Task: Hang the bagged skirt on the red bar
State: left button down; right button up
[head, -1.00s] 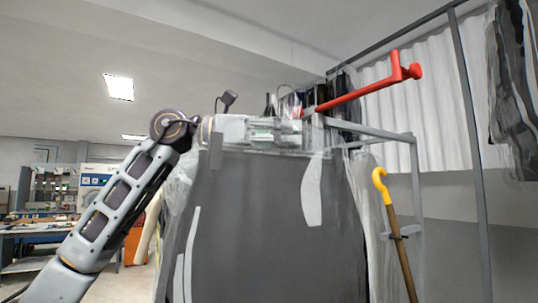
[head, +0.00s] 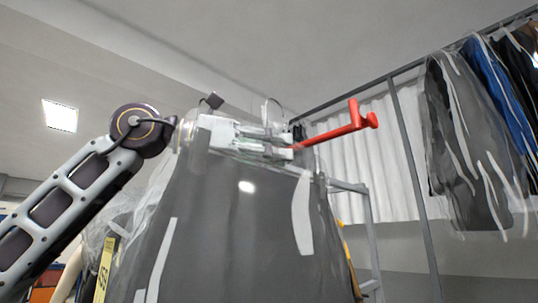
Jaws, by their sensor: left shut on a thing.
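The bagged skirt (head: 235,220) is a large dark grey garment under clear plastic with pale strips. It hangs in front of me and fills the lower middle of the head view. My left gripper (head: 283,143) is shut on it at the top, near the hanger, partly veiled by plastic. A thin hanger hook (head: 272,104) rises just above the gripper. The red bar (head: 335,134) sticks out right of the gripper and has an upturned, knobbed end. Its left end is hidden behind the bag and gripper. The hook shows left of the bar's visible part. My right gripper is out of view.
A grey metal frame (head: 370,235) stands behind the skirt's right side. Other bagged clothes (head: 465,150) hang from a rail at the upper right, before a pale corrugated panel (head: 365,160). A yellow sign (head: 104,268) is at the lower left.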

pick_arm(q)
jog(key=shift+w+d, duration=0.2)
dwell(0.3)
